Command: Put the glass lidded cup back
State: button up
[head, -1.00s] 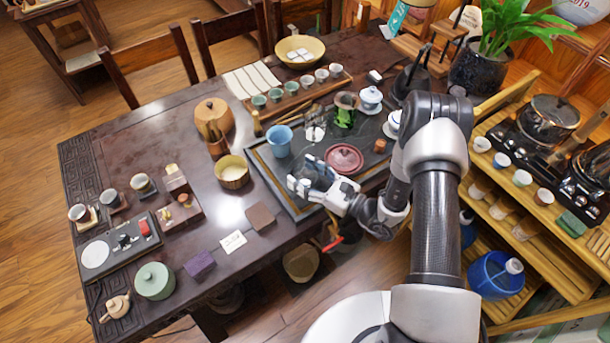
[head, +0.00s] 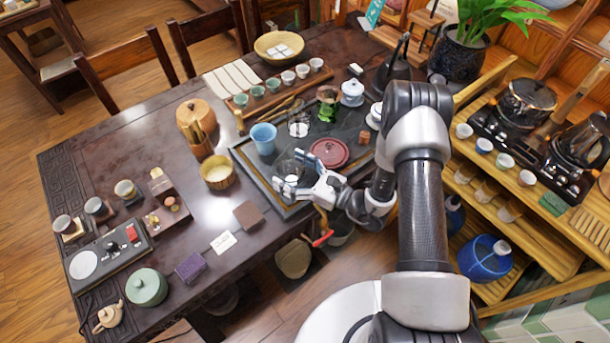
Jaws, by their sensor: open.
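A clear glass cup (head: 290,169) stands near the front edge of the dark tea tray (head: 244,164). It sits between or just beyond the fingertips of my gripper (head: 296,178), which is open and low over the tray's front edge. The fingers partly hide the cup, and I cannot tell whether they touch it or whether a lid is on it. A second clear glass vessel (head: 299,126) stands farther back on the tray. A white lidded cup (head: 352,93) is at the tray's far right.
A dark red round dish (head: 329,152) lies right of the glass cup. A blue cup (head: 264,138) and a green glass (head: 327,112) stand behind. A wooden bowl (head: 217,173) is left of the tray. A brown square block (head: 248,215) lies near the table's front edge.

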jog(key=p+v, duration=0.2)
jog(key=v, duration=1)
jog(key=s+a+r+n+g+h, duration=0.1)
jog(key=s+a+r+n+g, duration=0.2)
jog(key=s+r+n+g, duration=0.5)
jog(key=s+a+r+n+g+h, duration=0.1)
jog(key=a+r+n+g, duration=0.25)
jog(key=r+n, duration=0.55)
jog(key=s+d+r+n+t+h, duration=0.3)
jog(key=s+d+r+n+h, duration=0.1)
jog(key=s+d+r+h, duration=0.1)
jog(key=s+d+r+n+t+h, duration=0.3)
jog(key=d+r+h, duration=0.3)
jog(key=r, duration=0.3)
jog(key=shift+s+n+h, duration=0.5)
jog(key=shift+s+h, duration=0.4)
